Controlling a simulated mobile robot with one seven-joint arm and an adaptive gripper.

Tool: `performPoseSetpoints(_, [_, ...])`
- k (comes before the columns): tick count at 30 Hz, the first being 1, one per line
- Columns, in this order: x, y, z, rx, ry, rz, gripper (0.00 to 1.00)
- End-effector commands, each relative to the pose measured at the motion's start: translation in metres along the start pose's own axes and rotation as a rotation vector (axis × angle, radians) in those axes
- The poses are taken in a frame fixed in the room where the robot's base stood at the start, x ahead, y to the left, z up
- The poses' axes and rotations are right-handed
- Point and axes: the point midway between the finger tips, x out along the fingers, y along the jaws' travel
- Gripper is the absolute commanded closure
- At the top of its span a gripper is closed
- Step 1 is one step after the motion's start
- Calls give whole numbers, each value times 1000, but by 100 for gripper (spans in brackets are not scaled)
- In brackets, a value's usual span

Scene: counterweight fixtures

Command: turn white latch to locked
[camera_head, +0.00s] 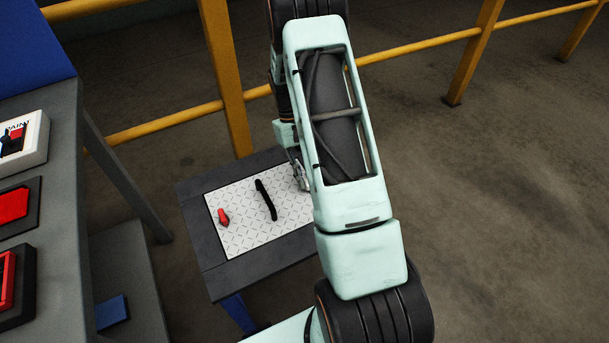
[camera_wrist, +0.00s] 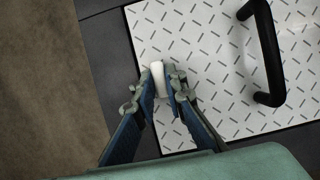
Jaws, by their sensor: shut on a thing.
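The white latch (camera_wrist: 158,79) shows in the wrist view between my fingertips, above the patterned white plate. My gripper (camera_wrist: 162,92) is shut on it, one finger on each side. Only the upper part of the latch shows past the fingers; I cannot read its locked or unlocked position. In the head view my arm hides the latch, and my gripper (camera_head: 300,175) is only partly visible at the plate's right side.
The white plate (camera_head: 240,238) lies on a dark small table (camera_head: 205,255). It bears a black handle (camera_head: 266,200), also in the wrist view (camera_wrist: 268,55), and a red latch (camera_head: 223,217). A grey bench (camera_head: 60,190) with red fixtures stands left. Yellow railing (camera_head: 225,75) runs behind.

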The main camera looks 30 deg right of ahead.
Motion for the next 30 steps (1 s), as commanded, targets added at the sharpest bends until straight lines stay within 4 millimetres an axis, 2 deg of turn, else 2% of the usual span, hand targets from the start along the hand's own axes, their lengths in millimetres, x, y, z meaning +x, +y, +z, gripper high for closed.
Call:
performPoseSetpoints(14, [0, 0, 0, 13, 0, -4, 100])
performPoseSetpoints(15, [0, 0, 0, 13, 0, -4, 86])
performPoseSetpoints(19, [0, 0, 0, 12, 0, -4, 71])
performPoseSetpoints(26, [0, 0, 0, 11, 0, -4, 71])
performPoseSetpoints(30, [-8, 0, -1, 11, 3, -3, 71])
